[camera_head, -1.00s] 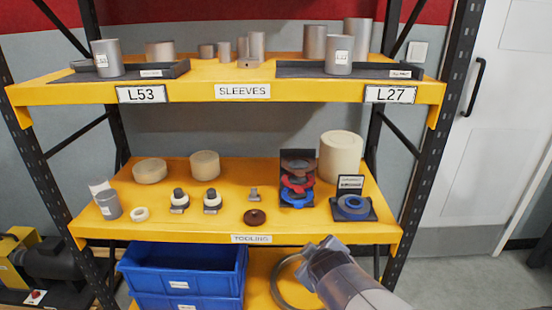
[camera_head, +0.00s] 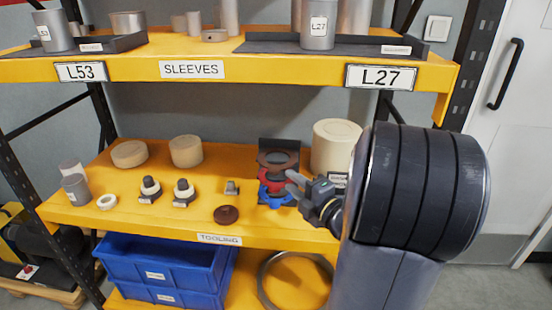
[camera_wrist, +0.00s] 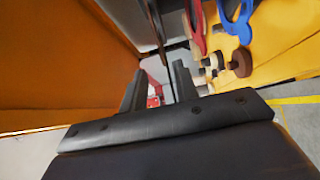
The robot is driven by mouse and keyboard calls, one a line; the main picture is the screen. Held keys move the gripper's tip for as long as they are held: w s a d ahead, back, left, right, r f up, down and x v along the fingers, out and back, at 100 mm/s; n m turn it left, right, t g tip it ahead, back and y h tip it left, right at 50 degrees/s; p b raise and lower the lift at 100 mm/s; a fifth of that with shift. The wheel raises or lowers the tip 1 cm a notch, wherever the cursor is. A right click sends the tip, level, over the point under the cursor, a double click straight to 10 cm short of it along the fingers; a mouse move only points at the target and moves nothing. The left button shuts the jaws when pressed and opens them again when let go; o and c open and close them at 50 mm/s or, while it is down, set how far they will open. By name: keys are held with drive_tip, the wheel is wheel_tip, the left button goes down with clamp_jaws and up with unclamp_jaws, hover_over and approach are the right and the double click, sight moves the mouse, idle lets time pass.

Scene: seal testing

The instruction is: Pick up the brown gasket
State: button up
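A brown gasket (camera_head: 278,158) hangs at the top of a dark stand on the lower shelf, above a red gasket (camera_head: 268,175) and a blue gasket (camera_head: 272,199). A separate brown disc (camera_head: 226,214) lies near the shelf's front edge; it also shows in the wrist view (camera_wrist: 240,62). My gripper (camera_head: 291,183) is in front of the stand's right side, its fingers apart and empty. In the wrist view my gripper (camera_wrist: 158,78) has a gap between its fingers, with the red gasket (camera_wrist: 196,28) and blue gasket (camera_wrist: 238,24) to the right.
A cream cylinder (camera_head: 335,147) stands right of the stand, partly behind my arm. Small fittings (camera_head: 184,192) stand to the left. The upper shelf (camera_head: 125,70) holds metal sleeves above. Blue bins (camera_head: 165,262) sit below. My arm hides the shelf's right end.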

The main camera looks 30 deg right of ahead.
sight(269, 167)
drive_tip(key=w, duration=0.3)
drive_tip(key=w+a, duration=0.1)
drive_tip(key=w, duration=0.2)
drive_tip(key=w+a+p, duration=0.1)
drive_tip(key=w, duration=0.2)
drive_tip(key=shift+w+a+f, duration=0.1)
drive_tip(key=shift+w+f, duration=0.05)
drive_tip(key=shift+w, duration=0.05)
clamp_jaws()
